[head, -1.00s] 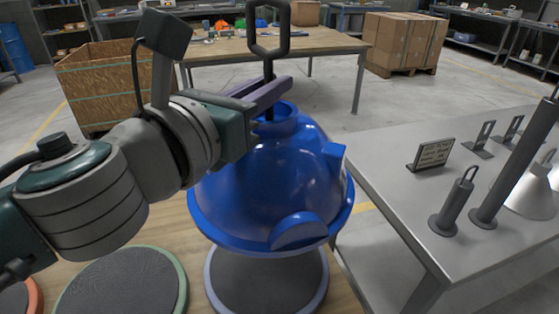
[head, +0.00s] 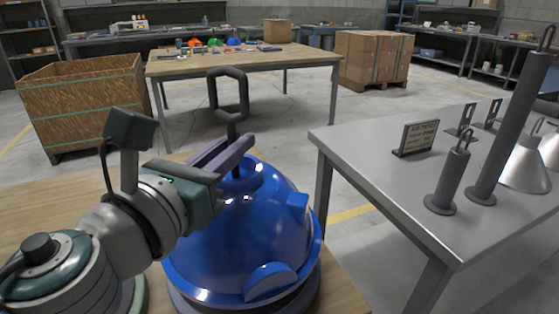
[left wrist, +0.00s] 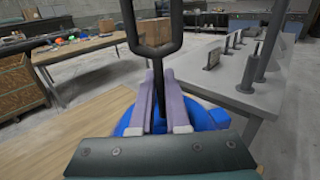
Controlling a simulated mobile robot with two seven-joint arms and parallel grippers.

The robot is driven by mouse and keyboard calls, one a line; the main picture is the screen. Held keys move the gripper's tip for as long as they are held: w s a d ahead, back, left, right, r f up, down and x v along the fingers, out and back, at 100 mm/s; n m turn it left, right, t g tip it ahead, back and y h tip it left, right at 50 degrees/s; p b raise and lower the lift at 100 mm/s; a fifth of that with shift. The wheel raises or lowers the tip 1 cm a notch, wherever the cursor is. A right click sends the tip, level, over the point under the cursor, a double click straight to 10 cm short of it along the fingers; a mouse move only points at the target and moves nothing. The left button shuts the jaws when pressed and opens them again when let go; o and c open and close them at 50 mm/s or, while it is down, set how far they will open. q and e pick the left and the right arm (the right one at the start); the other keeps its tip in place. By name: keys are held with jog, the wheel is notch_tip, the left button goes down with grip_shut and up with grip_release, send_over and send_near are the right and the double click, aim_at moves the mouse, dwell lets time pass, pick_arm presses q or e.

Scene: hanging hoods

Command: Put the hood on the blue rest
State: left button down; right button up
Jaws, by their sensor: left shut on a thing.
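The hood (head: 245,235) is a glossy blue dome with a dark stem and a loop (head: 228,95) on top. My left gripper (head: 238,158) is shut on the stem just above the dome; the pale purple fingers also show in the left wrist view (left wrist: 165,108). The hood is over the blue rest (head: 180,303), a round dark disc with a grey-blue rim, mostly hidden by the dome and cut off by the bottom edge. I cannot tell whether they touch. My right gripper is not in view.
A green-rimmed disc (head: 139,297) lies to the left, mostly behind my arm. A grey metal table (head: 385,180) on the right holds a sign (head: 417,138), dark posts (head: 450,180) and pale cones (head: 527,165). A wooden table (head: 270,62) stands behind.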

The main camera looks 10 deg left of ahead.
aim_at(234, 174)
pick_arm(q)
notch_tip(234, 174, down, 4)
jog(key=b, duration=0.3)
jog(key=shift+f+b, duration=0.15)
jog(key=shift+b, duration=0.2)
jog(key=shift+r, duration=0.2)
jog(key=c, duration=0.9)
grip_release()
jog(key=shift+f, duration=0.1)
